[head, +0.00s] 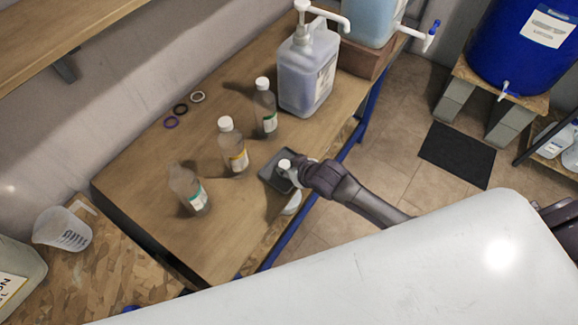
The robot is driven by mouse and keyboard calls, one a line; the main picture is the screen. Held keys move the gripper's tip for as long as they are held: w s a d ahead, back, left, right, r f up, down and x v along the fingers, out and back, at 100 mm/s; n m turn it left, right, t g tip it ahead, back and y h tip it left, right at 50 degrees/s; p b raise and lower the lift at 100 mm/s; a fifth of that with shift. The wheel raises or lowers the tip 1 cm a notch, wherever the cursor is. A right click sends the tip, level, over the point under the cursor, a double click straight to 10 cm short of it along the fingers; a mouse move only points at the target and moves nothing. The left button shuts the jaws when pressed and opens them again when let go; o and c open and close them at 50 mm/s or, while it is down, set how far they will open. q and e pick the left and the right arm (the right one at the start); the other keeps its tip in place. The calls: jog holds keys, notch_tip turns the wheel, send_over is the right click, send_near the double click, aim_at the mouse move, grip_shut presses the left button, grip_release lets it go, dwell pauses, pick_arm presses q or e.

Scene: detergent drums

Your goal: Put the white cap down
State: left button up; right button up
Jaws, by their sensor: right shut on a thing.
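The white cap (284,163) shows at the tip of my right gripper (290,172), which is shut on it. My right gripper is over or at the small dark grey tray (268,184) near the front edge of the wooden table. I cannot tell whether the cap touches the tray; the gripper hides part of both. My left gripper is not in view.
A large pump jug (307,78) stands at the table's back right. A pale round item (291,204) is at the front edge. The table's left front is clear.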

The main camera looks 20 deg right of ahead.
jog(key=shift+f+b, duration=0.3)
jog(key=shift+f, duration=0.3)
jog(key=o, duration=1.1)
jog(key=shift+r, duration=0.3)
jog(key=v, duration=1.2)
jog(key=shift+r, duration=0.35)
